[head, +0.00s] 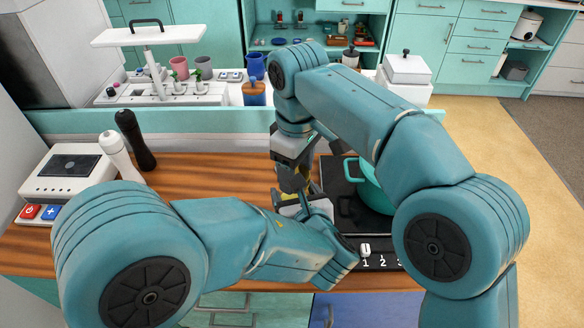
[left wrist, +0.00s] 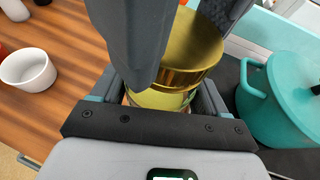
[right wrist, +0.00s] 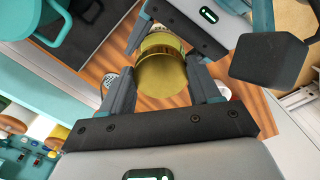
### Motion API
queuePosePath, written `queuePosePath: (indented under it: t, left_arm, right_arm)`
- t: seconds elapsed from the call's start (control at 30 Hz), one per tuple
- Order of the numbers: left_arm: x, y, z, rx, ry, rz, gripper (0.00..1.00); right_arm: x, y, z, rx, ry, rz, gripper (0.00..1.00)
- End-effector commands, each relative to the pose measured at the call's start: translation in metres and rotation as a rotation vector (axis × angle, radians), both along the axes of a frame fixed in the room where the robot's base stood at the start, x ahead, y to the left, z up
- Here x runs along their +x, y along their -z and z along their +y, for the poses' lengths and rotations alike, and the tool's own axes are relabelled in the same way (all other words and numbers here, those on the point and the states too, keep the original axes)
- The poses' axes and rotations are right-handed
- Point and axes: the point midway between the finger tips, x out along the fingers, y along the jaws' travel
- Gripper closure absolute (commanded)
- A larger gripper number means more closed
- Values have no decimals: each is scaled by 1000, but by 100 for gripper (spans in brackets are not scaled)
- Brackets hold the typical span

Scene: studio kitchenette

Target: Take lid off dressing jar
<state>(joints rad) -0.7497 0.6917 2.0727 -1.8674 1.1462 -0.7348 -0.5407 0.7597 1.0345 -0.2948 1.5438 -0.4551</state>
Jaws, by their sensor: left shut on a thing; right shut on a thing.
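The dressing jar is mostly hidden behind my grippers in the head view. In the left wrist view the jar body (left wrist: 165,98) shows between the fingers of my left gripper (left wrist: 160,92), which is shut on it. The gold lid (left wrist: 197,48) shows above the body, with dark parts of my right arm in front. In the right wrist view the gold lid (right wrist: 163,76) sits between the fingers of my right gripper (right wrist: 163,88), which is shut on it. I cannot tell whether lid and body still touch. In the head view the left gripper (head: 288,208) is just below the right gripper (head: 291,178).
A teal pot (head: 372,190) stands on the black hob (head: 335,175) close to the right of the grippers. A white bowl (left wrist: 28,70) is on the wooden counter. Black and white mills (head: 134,140) stand at the left. The counter's middle left is clear.

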Motion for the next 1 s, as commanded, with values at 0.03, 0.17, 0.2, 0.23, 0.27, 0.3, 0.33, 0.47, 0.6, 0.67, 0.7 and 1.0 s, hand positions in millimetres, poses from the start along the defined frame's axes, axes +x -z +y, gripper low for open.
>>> queuePosePath:
  t: [0.03,0.17,0.2,0.23,0.27,0.3,0.33,0.47,0.6,0.67,0.7,1.0]
  left_arm:
    - [0,-1,-6,4,21,-2,100]
    - [0,-1,-6,3,21,-2,100]
    - [0,-1,-5,2,19,-2,100]
    - [0,-1,-5,2,18,-3,100]
    - [0,-1,-5,2,16,-3,100]
    - [0,-1,-4,1,14,-3,100]
    - [0,-1,-4,2,13,-3,100]
    - [1,-2,-2,1,9,-4,100]
    - [1,-1,-2,0,7,-4,100]
    - [1,-1,-2,0,7,-3,100]
    - [1,-1,-2,0,7,-3,100]
    - [1,-1,-2,0,6,-3,100]
  right_arm:
    - [-2,-1,7,14,-8,1,75]
    - [-2,-1,6,13,-7,2,13]
    - [-2,-1,6,11,-6,1,13]
    - [-2,-1,6,11,-5,3,13]
    - [-2,-1,5,10,-5,3,13]
    - [-2,0,5,9,-4,4,13]
    - [-2,0,4,9,-3,3,13]
    - [-2,-3,3,7,-2,4,13]
    - [-1,-23,3,8,1,1,13]
    - [0,-31,3,8,1,1,13]
    - [0,-36,3,7,1,3,13]
    - [-5,-62,-6,-8,125,20,17]
